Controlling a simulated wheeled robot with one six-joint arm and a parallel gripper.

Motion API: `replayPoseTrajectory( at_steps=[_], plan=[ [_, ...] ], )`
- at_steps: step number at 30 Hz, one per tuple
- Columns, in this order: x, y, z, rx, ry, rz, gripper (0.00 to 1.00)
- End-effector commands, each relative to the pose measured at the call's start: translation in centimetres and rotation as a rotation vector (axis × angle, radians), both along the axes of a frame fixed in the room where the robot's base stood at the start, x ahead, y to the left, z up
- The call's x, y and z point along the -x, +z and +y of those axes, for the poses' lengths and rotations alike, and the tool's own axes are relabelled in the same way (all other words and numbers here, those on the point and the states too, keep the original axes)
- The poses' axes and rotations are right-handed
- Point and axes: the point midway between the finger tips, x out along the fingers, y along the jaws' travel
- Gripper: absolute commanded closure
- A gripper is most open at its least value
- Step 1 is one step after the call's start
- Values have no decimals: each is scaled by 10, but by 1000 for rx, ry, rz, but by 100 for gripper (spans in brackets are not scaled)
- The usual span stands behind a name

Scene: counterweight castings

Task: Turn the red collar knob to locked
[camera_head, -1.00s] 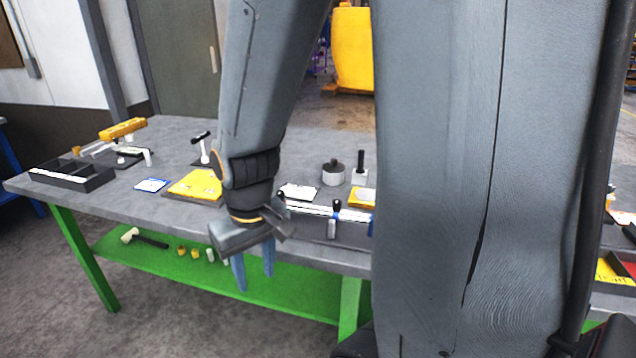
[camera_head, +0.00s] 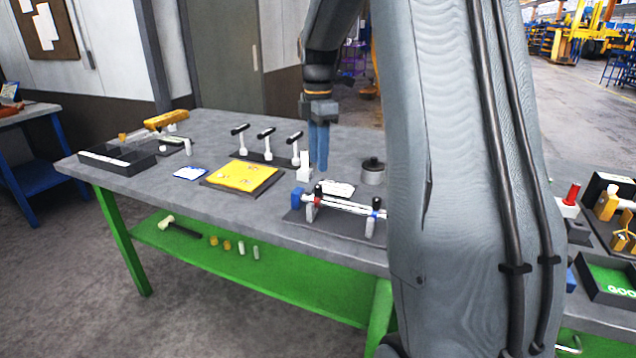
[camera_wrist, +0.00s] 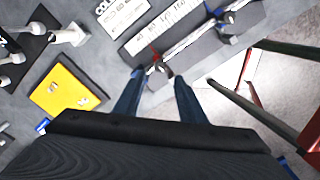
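The red collar (camera_head: 323,200) is a small red part on the white rail (camera_head: 346,206) at the front of the bench, by a black-topped post. In the wrist view a red part (camera_wrist: 155,58) shows on the rail, just beyond my fingertips. Its turned position is too small to read. My gripper (camera_head: 319,168) points down over the bench, its blue fingers apart from the fixture in the head view. In the wrist view my gripper (camera_wrist: 159,76) has its fingers spread with nothing held between them. The rail end lies in line with the gap.
Three black-handled levers (camera_head: 266,142) stand behind a yellow plate (camera_head: 243,175). A dark round pot (camera_head: 373,172) and a white label (camera_head: 338,188) lie behind the rail. A divided black tray (camera_head: 118,158) sits at left. My arm hides the bench's right middle.

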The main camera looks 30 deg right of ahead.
Motion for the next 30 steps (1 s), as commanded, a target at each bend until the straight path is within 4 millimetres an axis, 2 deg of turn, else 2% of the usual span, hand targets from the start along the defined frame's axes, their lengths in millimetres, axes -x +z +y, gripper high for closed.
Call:
replayPoseTrajectory(
  at_steps=[15, 20, 27, 30],
  plan=[
    [0, -66, 0, 0, 6, 2, 63],
    [0, -75, 0, 0, 5, 1, 63],
    [0, -76, 0, 0, 5, 0, 63],
    [0, -76, 0, 0, 5, 0, 78]
  ],
)
